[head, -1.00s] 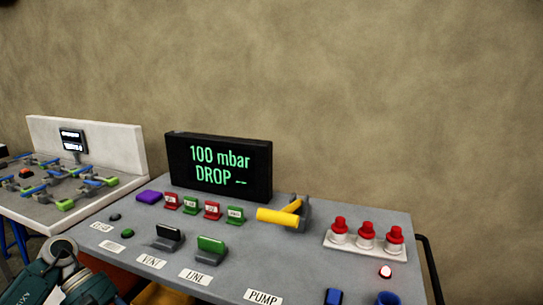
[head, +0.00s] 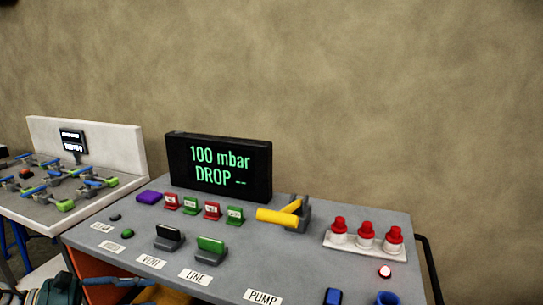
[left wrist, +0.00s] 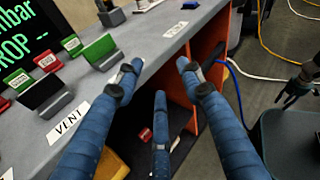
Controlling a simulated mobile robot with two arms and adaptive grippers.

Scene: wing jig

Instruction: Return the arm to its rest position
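My left arm (head: 64,289) shows only at the bottom left edge of the head view, low in front of the console (head: 220,279). In the left wrist view my left gripper (left wrist: 158,78) is open, its blue fingers spread with nothing between them. It is beside the console's front edge, over the open space below. A dark hand-like shape at the right of the left wrist view looks like my right gripper (left wrist: 297,84); its finger state is unclear.
The console carries a display (head: 219,166) reading "100 mbar DROP --", a yellow-handled lever (head: 278,215), red-capped knobs (head: 366,234) and a lit lamp (head: 385,271). A second bench (head: 83,205) stands left. Cables (left wrist: 263,67) lie on the floor at right.

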